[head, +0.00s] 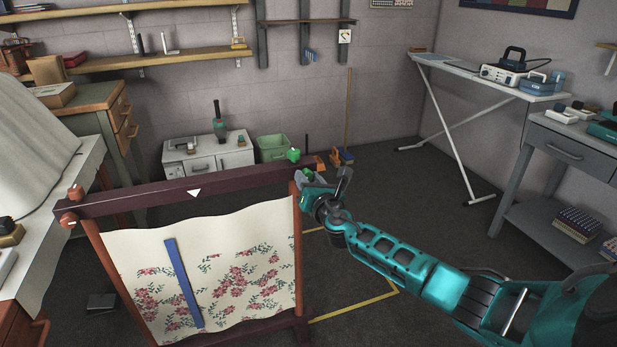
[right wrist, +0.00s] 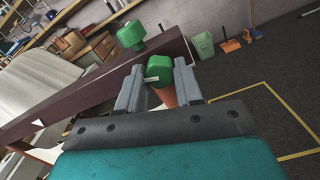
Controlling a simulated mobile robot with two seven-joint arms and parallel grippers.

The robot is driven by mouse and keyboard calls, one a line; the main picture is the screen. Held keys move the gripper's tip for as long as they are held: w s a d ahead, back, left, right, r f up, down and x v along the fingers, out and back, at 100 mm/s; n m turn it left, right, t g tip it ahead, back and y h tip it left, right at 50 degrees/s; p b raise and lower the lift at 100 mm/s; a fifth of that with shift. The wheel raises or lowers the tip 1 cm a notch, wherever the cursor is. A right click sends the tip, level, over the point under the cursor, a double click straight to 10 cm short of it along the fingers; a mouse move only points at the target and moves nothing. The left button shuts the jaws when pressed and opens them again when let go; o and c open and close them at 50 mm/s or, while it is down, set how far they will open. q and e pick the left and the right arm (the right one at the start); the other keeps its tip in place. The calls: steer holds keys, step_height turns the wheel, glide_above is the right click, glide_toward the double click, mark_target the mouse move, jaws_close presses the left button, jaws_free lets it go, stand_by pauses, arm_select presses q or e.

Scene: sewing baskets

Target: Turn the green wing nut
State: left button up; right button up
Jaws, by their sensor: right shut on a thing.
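A dark red wooden beam (head: 150,202) tops an upright frame that holds a flowered cloth (head: 230,285). At its right end, a green wing nut (right wrist: 158,67) sits on the near face, at the top of an orange-brown post. My right gripper (head: 312,177) is shut on this nut; in the right wrist view its two grey fingers (right wrist: 158,78) stand on either side of it. A second green knob (right wrist: 131,35) stands on top of the beam end, apart from the fingers; it also shows in the head view (head: 294,154). My left gripper is not in view.
Two orange knobs (head: 75,192) are at the beam's left end. A blue strip (head: 183,283) lies against the cloth. A green bin (head: 272,148) and a white cabinet (head: 208,160) stand behind. The floor right of the frame is open, with yellow tape (head: 355,307).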

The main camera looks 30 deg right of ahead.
steer(key=shift+n+p, duration=0.3)
steer(key=shift+n, duration=1.3)
steer(key=o, duration=1)
steer(key=shift+o, duration=0.2)
steer(key=shift+s+p, duration=0.15)
steer(key=shift+p, duration=0.15)
